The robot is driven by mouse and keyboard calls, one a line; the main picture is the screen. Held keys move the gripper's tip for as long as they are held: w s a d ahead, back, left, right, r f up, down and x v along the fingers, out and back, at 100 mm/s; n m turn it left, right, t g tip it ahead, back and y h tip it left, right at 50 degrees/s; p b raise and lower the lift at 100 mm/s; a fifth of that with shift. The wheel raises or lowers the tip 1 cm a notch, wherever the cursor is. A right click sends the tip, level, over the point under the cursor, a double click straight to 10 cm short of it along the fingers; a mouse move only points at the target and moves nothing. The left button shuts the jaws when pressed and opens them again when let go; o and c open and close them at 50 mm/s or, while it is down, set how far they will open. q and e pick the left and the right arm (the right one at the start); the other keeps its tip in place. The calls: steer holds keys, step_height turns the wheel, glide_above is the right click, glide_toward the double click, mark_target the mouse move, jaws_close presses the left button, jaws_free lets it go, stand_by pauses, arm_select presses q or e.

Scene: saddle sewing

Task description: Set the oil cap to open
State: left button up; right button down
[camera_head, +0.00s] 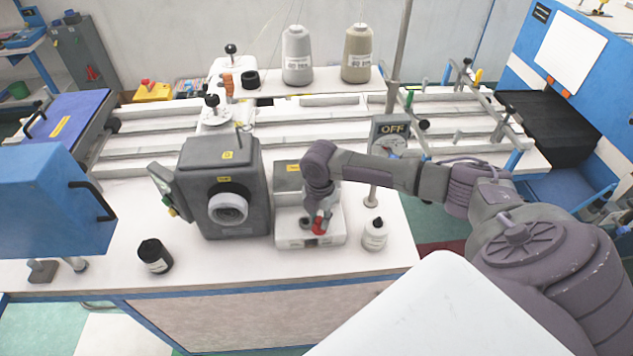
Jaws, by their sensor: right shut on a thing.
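A small red cap (319,228) sits on the front part of a white and grey box unit (293,240) on the white table. My right arm comes in from the right, and its gripper (319,219) points down over the box, shut on the red cap. The fingers hide part of the cap, so how far it is turned cannot be told. A dark round fitting (304,222) shows just left of the gripper. My left gripper is not in view.
A dark grey machine (247,165) with a round white knob stands left of the box. A white bottle (375,236) stands right of it, near a post with an OFF sign (391,128). A black jar (154,256) is at front left. Thread cones (297,60) stand behind.

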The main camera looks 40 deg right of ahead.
steer(key=shift+d+n, duration=0.3)
steer(key=shift+n, duration=1)
steer(key=shift+d, duration=0.1)
steer(key=c, duration=0.9)
jaws_free()
steer(key=shift+s, duration=0.1)
step_height(320, 180, up, 12)
steer(key=shift+r, duration=0.1)
